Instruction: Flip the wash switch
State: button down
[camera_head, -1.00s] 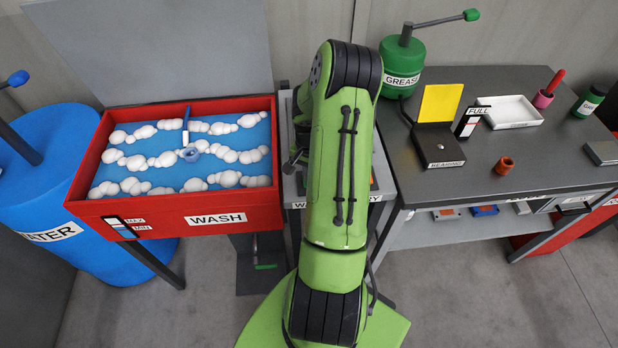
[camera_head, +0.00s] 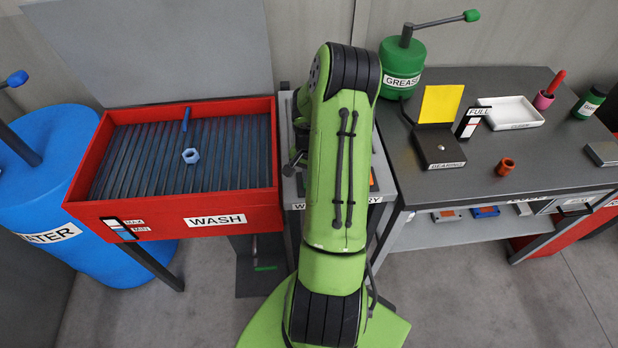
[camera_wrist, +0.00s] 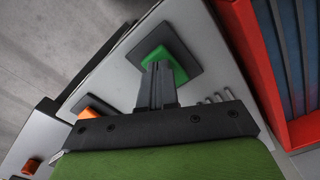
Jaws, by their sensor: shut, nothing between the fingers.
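My gripper (camera_wrist: 158,80) shows in the wrist view, its fingers together and empty. The fingertips are at a green switch or button (camera_wrist: 162,57) on a dark square plate, overlapping its near part; I cannot tell if they touch. An orange one (camera_wrist: 87,114) on another dark plate is at lower left.
A blue water barrel (camera_head: 45,205) is at the left. On the dark table (camera_head: 450,100) at right are a green grease can (camera_head: 403,72), a bearing box (camera_head: 438,150) with its yellow lid up, a white tray (camera_head: 512,112) and an orange ring (camera_head: 506,166).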

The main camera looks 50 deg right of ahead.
notch_tip(320, 180, up, 6)
jog(key=p, duration=0.4)
jog(key=shift+r, duration=0.25)
